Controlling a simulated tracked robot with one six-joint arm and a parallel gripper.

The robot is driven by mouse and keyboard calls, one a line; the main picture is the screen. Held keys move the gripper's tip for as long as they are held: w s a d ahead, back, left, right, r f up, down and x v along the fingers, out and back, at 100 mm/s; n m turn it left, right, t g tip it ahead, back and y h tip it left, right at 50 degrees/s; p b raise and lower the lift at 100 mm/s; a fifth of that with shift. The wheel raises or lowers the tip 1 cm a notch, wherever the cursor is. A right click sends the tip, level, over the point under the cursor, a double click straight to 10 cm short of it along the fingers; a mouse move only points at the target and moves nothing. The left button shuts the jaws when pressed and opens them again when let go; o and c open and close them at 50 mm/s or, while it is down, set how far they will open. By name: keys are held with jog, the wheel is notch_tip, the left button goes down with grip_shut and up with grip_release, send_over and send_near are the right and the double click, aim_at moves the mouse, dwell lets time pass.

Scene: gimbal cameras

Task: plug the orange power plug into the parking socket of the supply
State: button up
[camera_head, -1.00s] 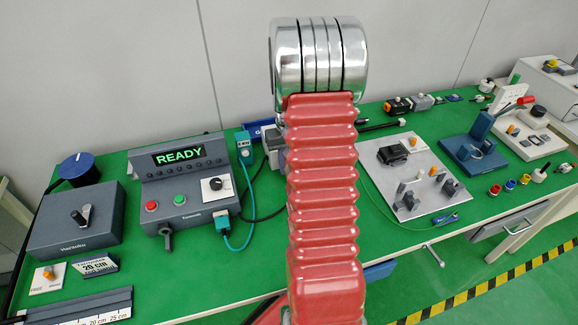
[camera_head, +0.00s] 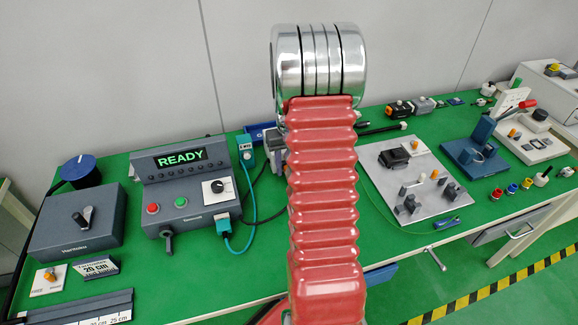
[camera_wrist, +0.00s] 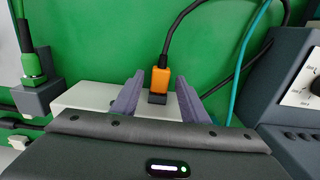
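In the wrist view, the orange power plug (camera_wrist: 160,80) stands upright with a black cable rising from its top. Its lower end meets a small black block (camera_wrist: 157,98) on a pale box (camera_wrist: 82,98), which I take to be the supply. I cannot tell how deep the plug sits in that block. My gripper (camera_wrist: 160,75) is open, with one grey-purple finger on each side of the plug and visible gaps to both. In the head view my red arm hides the gripper and the plug; only part of a grey box (camera_head: 275,150) shows beside it.
A console (camera_head: 190,185) reading READY stands left of my arm, with a teal cable (camera_head: 252,215). It also shows at the right of the wrist view (camera_wrist: 298,85). A green plug (camera_wrist: 32,65) sits in a grey block at the wrist view's left. Fixtures fill the bench's right side.

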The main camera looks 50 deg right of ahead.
jog(key=shift+r, duration=0.1)
notch_tip(320, 180, up, 14)
jog(key=shift+f, duration=0.2)
dwell(0.6)
jog(key=shift+c, duration=0.4)
dwell(2.3)
